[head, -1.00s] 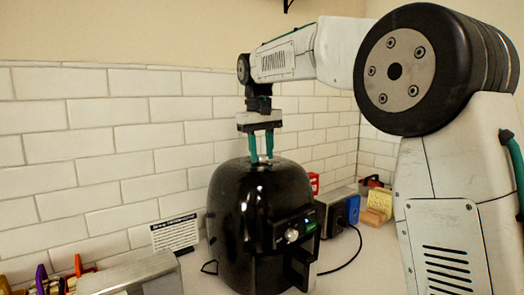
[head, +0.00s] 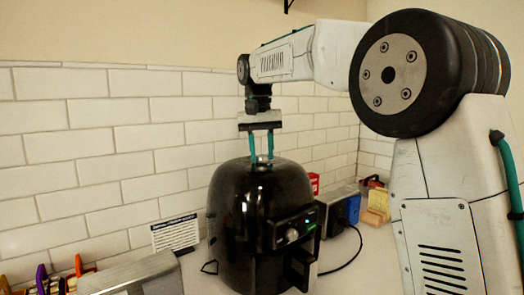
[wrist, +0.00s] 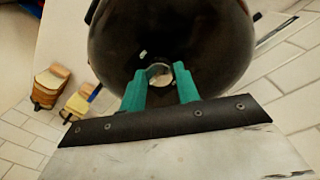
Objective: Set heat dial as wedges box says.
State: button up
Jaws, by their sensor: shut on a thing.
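A glossy black air fryer (head: 240,215) stands upright on the counter, with a front control panel that has a silver knob (head: 291,235). A small round silver dial (wrist: 158,73) sits on its top. My gripper (head: 261,158) points straight down above the fryer, with its teal fingers on either side of that top dial, shut on it. In the wrist view my gripper (wrist: 160,82) has the dial between its fingertips. A small red box (head: 313,183) stands behind the fryer at the right; its print is too small to read, and I cannot tell if it is the wedges box.
A printed card (head: 175,233) leans by the wall left of the fryer, its text unreadable. A metal box (head: 130,275) and colourful-handled items (head: 55,277) are at the front left. A grey appliance with a blue side (head: 350,210) and a yellow item (head: 379,199) stand right; a black cable crosses the counter.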

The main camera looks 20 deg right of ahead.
jog(key=shift+r, duration=0.1)
jog(key=o, duration=1)
jog(key=shift+c, duration=0.2)
jog(key=r, duration=0.7)
jog(key=shift+w+a+r, duration=0.15)
jog(key=shift+a+r, duration=0.1)
jog(key=shift+r, duration=0.1)
jog(key=s+d+f+n, duration=0.1)
jog(key=s+f, duration=0.2)
jog(key=s, duration=0.7)
jog(key=s+d+f+n, duration=0.15)
jog(key=s+f, duration=0.25)
jog(key=s, duration=0.6)
jog(key=s+d+f+t, duration=0.1)
jog(key=s+f, duration=1.7)
jog(key=s, duration=0.1)
jog(key=shift+d+n+t+y, duration=0.2)
jog(key=shift+n+t+y, duration=0.1)
jog(key=shift+n+y, duration=0.1)
